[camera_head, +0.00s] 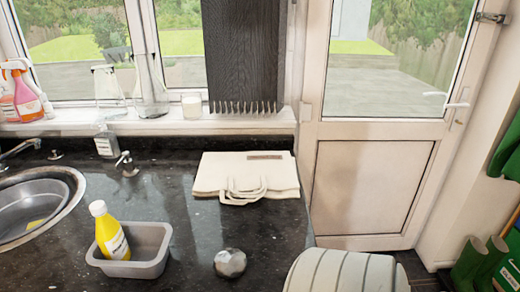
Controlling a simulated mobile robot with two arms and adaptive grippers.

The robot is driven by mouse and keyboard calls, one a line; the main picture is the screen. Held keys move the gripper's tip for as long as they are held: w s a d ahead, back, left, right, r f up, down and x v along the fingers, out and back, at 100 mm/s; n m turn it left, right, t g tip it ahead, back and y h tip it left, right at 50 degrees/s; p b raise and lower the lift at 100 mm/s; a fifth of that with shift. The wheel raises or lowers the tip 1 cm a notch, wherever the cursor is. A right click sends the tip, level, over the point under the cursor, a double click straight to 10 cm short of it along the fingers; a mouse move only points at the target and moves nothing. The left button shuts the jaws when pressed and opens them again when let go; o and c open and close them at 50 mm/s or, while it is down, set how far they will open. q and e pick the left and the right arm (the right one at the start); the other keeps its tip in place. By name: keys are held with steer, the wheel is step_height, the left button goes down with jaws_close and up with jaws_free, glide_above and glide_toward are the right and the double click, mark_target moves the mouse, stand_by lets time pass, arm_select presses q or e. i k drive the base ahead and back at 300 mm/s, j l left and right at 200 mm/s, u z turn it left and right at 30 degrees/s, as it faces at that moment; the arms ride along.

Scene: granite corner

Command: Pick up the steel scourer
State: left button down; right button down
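The steel scourer (230,263) is a small, round, silver-grey faceted lump. It sits on the dark granite worktop (190,215) near the bottom middle of the head view. It lies to the right of a grey tub, apart from it, and is not covered by anything. Neither of my grippers shows in this view.
A grey tub (150,268) holds a yellow bottle (108,232). A folded cream bag (247,175) lies behind the scourer. A ribbed cream object (345,272) stands right of it at the worktop's edge. The sink (70,190) is at left. Worktop around the scourer is clear.

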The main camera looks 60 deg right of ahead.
mark_target(230, 263)
steer(key=k+z, duration=0.1)
steer(key=z, duration=1.45)
